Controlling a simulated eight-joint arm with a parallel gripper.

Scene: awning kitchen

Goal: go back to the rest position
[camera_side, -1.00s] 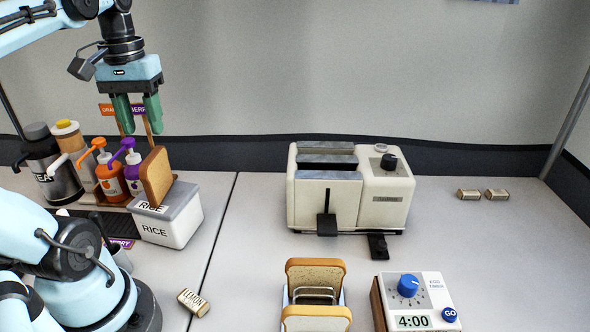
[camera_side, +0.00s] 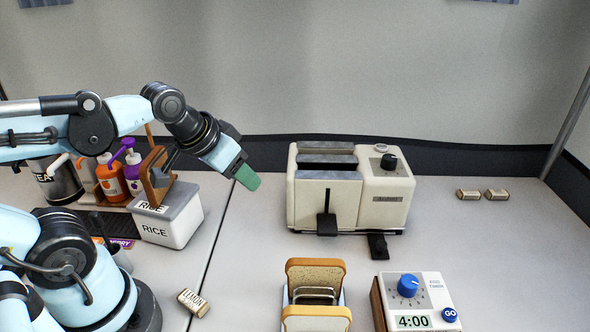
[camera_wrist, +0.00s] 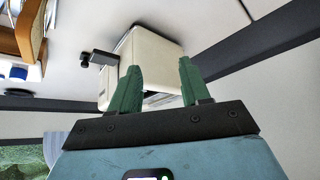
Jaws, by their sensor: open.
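My gripper (camera_side: 246,178) hangs in the air left of the toaster, pointing down and to the right, with nothing in it. In the wrist view its two green fingers (camera_wrist: 160,88) stand apart. The cream toaster (camera_side: 325,190) stands behind them in that view, and part of it is hidden by the fingers.
A rack with bread slices (camera_side: 316,274) and a timer reading 4:00 (camera_side: 415,300) are in front. The counter between box and toaster is clear.

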